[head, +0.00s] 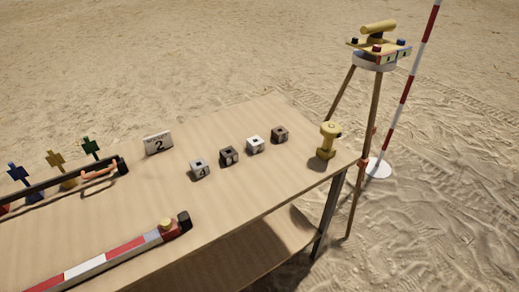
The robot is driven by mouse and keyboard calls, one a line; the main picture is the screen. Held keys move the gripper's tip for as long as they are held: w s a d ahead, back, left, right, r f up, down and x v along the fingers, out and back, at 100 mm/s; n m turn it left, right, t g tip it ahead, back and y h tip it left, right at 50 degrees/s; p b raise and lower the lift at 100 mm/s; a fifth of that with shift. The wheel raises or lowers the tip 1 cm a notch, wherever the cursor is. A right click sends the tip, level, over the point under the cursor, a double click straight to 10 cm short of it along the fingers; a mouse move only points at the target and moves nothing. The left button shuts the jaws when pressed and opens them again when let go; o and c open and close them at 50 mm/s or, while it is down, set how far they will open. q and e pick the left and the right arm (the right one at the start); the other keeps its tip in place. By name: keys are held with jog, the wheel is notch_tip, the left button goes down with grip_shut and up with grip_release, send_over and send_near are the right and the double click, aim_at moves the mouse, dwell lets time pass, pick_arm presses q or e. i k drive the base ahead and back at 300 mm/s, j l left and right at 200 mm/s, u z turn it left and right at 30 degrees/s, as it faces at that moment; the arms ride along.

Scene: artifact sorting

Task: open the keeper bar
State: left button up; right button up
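A long dark bar (45,184), which looks like the keeper bar, runs across the table at the left, in front of several coloured cross-shaped pieces. It ends at a dark block (122,165) on the right, and an orange handle-like piece (100,172) sits near that end. The bar appears to lie across the front of the pieces; its left end is cut off by the picture edge. Behind it stand a blue piece (17,174), a yellow piece (56,161) and a green piece (90,147). Neither of my grippers is in view.
A red-and-white bar (85,267) lies along the front edge of the wooden table (240,205). A "2" sign (158,144), several small numbered blocks (228,155) and a yellow dumbbell-shaped object (327,140) stand farther right. A tripod (372,120) stands beyond the table on sand.

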aim_at(21, 194)
jog(key=u, duration=1.4)
